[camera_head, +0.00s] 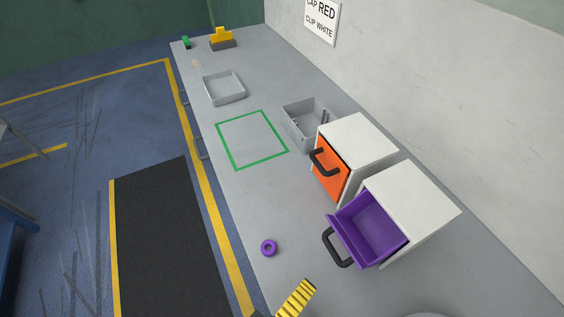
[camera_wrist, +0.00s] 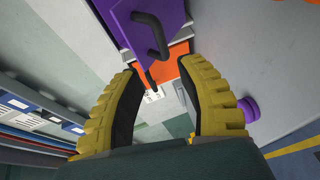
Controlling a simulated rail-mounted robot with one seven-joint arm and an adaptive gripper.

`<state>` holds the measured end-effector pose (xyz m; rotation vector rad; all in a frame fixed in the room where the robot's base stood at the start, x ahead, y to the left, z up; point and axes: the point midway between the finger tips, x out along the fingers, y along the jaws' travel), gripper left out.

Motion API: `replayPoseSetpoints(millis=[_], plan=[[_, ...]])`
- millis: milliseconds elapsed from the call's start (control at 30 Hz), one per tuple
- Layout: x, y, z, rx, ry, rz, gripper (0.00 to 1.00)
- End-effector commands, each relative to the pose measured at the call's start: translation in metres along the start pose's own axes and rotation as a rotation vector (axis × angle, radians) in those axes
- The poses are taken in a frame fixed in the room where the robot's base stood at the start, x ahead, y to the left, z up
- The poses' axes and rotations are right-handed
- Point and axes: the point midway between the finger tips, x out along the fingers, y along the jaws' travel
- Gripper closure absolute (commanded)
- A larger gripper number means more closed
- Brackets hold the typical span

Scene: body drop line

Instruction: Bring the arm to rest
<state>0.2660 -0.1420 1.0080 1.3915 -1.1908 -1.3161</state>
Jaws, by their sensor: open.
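My gripper (camera_wrist: 160,72) shows in the wrist view with its two ribbed yellow fingers spread apart and nothing between them. In the head view a yellow finger of my gripper (camera_head: 296,297) shows at the bottom edge, over the near part of the bench (camera_head: 215,170); the rest of my arm is mostly out of frame. The gripper is apart from the purple drawer (camera_head: 371,229), which stands pulled open and looks empty. The drawer also shows ahead of the fingers in the wrist view (camera_wrist: 128,22).
A purple ring (camera_head: 268,247) lies near the bench's front edge. The orange drawer (camera_head: 328,171) is shut. A grey divided bin (camera_head: 294,121), a grey tray (camera_head: 224,100) and a yellow-and-grey object (camera_head: 222,40) stand farther back. The green-outlined square (camera_head: 220,145) is empty.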

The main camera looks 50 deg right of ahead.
Motion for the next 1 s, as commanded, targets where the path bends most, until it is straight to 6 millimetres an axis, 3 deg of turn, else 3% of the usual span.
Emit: replayPoseSetpoints(millis=[267, 367, 467, 567, 667, 800, 900, 1000], plan=[[0.003, 0.001, 0.001, 0.004, -0.011, 0.000, 0.61], [0.008, 0.019, -0.013, 0.091, -0.051, -0.021, 0.61], [0.019, 0.043, -0.037, 0.265, -0.057, -0.154, 0.61], [0.027, 0.072, -0.088, 0.483, 0.087, -0.381, 0.61], [0.019, 0.115, -0.142, 0.694, 0.332, -0.573, 0.61], [-0.022, 0.201, -0.196, 0.956, 0.750, -0.752, 0.61], [-0.064, 0.261, -0.207, 1.091, 1.041, -0.832, 0.61], [-0.110, 0.308, -0.201, 1.188, 1.309, -0.902, 0.61]])
